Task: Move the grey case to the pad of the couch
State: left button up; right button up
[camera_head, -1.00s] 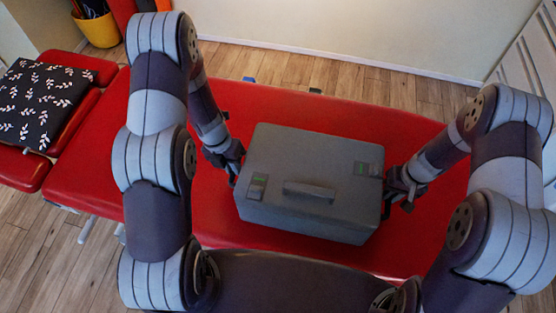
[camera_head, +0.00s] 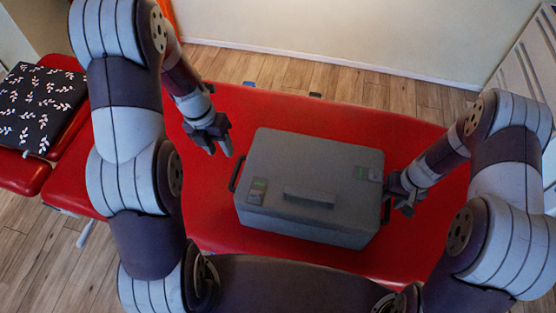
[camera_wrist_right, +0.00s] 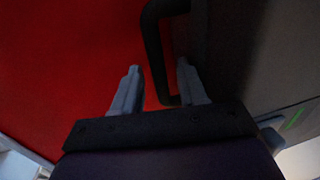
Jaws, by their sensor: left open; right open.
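The grey case (camera_head: 310,175) rests flat on the red pad of the couch (camera_head: 290,108), with a top handle, two green-marked latches and a dark handle on each end. My left gripper (camera_head: 222,150) is open and empty, up and left of the case, apart from its left side handle (camera_head: 237,172). My right gripper (camera_head: 398,203) is at the case's right end. In the right wrist view, the open fingers of the right gripper (camera_wrist_right: 160,92) stand on either side of the dark right side handle (camera_wrist_right: 153,45), not closed on it.
A black cushion with white leaves (camera_head: 38,108) lies on the couch's left section. The wall (camera_head: 350,35) stands behind the couch, with wooden floor (camera_head: 270,70) between. Bare red pad shows behind the case.

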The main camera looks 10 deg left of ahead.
jog(key=shift+w+r, duration=0.1)
jog(key=shift+r, duration=0.15)
notch_tip(320, 180, up, 11)
jog(key=d, duration=0.2)
jog(key=shift+r, duration=0.15)
jog(key=shift+d, duration=0.1)
